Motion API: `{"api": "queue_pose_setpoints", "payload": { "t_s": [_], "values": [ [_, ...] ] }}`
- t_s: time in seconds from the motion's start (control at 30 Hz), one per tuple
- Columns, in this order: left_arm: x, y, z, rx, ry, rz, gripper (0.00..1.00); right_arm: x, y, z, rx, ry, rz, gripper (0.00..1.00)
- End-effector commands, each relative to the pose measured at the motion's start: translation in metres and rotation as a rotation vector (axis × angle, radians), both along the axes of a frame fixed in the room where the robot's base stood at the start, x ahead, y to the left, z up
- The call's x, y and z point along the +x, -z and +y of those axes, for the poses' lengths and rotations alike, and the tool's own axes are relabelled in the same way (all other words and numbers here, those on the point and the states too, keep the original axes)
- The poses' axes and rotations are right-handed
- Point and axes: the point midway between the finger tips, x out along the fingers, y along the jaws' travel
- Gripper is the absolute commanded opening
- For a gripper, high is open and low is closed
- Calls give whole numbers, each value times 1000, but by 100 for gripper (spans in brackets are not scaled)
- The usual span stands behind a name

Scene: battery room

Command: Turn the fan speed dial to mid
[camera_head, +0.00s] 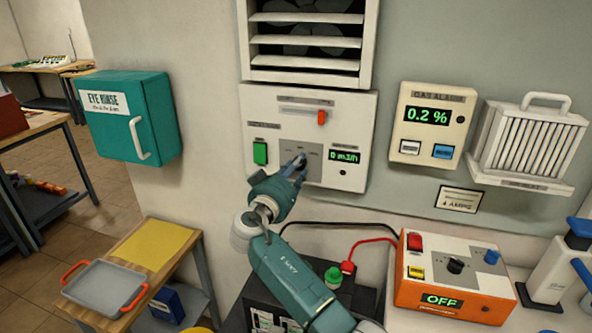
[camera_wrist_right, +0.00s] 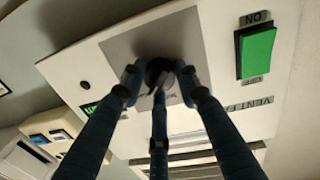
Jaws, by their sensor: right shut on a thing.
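The fan speed dial (camera_wrist_right: 158,72) is a dark round knob on a grey plate of the white ventilation panel (camera_head: 355,112). In the head view the dial is mostly hidden behind my right gripper (camera_head: 300,162). In the wrist view the fingers of my right gripper (camera_wrist_right: 160,80) are closed around the dial. The dial's pointer setting is hidden by the fingers. The panel's display (camera_head: 344,157) shows green digits that look like 0 m3/h. My left gripper is not in view.
A green switch (camera_head: 260,152) sits left of the dial, and a slider with a red-orange knob (camera_head: 321,117) sits above it. A vent (camera_head: 306,45) is higher up. The gas alarm (camera_head: 433,122) reads 0.2 %. An orange charger (camera_head: 455,278) showing OFF stands below right.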

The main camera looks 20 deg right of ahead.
Motion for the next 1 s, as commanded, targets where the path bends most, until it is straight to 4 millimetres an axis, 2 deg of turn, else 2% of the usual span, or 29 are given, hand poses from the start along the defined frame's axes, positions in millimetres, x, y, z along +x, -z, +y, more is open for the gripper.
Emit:
{"api": "queue_pose_setpoints", "payload": {
  "t_s": [0.2,0.5,1.0],
  "values": [
    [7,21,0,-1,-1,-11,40,0,5,1,-109,-1,74,5],
    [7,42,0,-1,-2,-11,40,0,5,1,-331,-1,223,5],
    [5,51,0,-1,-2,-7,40,0,3,0,-615,-2,418,5]
  ]
}}
